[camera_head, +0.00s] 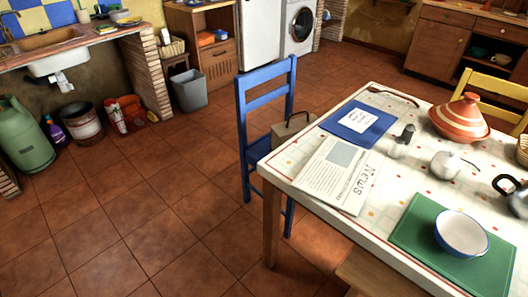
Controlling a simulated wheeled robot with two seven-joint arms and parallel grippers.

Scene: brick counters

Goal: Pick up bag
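A tan, boxy bag (293,131) with a thin dark handle sits on the seat of the blue chair (246,88). Its lower part is hidden behind the corner of the dining table (281,175). Neither of my grippers shows in the head view, so I cannot see how they stand relative to the bag.
The table holds a newspaper (335,172), a blue folder (349,128), a tagine (461,118) and a bowl (461,230) on a green mat. A grey bin (188,90) and a green gas bottle (24,140) stand back left. The tiled floor (140,200) left of the chair is clear.

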